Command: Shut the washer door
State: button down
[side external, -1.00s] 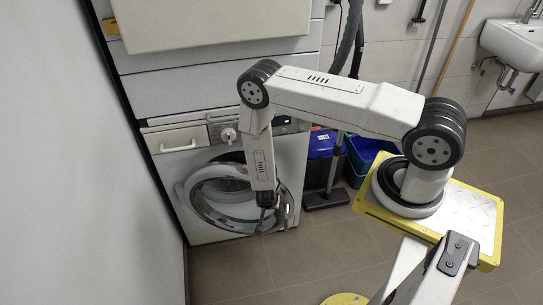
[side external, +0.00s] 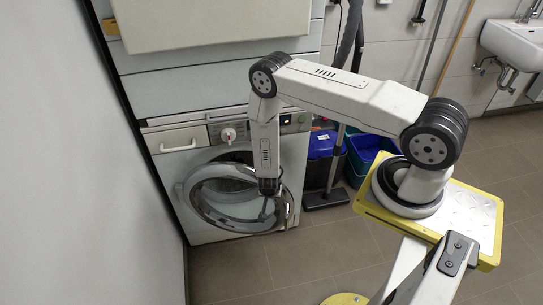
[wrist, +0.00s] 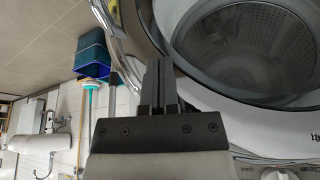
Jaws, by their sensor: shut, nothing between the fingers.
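The washer (side external: 172,170) is a white front-loader with a round door (side external: 205,210), a dark clear bowl in a silver ring. The door stands open, swung out from the drum opening. My gripper (side external: 263,215) points down at the right part of the door ring in the side view. I cannot tell whether it touches the door. In the wrist view my gripper (wrist: 158,62) has its dark fingers together, with nothing between them. The door's shiny rim (wrist: 118,35) curves past their left side. The drum (wrist: 255,45) shows open at upper right.
A control panel with a knob (side external: 229,134) sits above the door. Blue bins (side external: 322,143) and a broom (side external: 327,198) stand right of the washer. A grey wall (side external: 85,190) closes off the left. The floor in front is clear.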

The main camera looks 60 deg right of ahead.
jog(key=w+d+n+t+y, duration=0.1)
jog(key=w+d+n, duration=0.3)
jog(key=d, duration=0.9)
jog(key=w, duration=0.3)
jog(key=shift+w+d+r+t, duration=0.1)
jog(key=shift+d+r+t, duration=0.05)
jog(key=shift+t, duration=0.15)
jog(key=s+a+r, duration=0.6)
jog(key=r, duration=0.2)
jog(key=shift+s+r, duration=0.15)
jog(key=shift+r, duration=0.2)
jog(key=shift+a+r, duration=0.1)
jog(key=shift+a, duration=0.05)
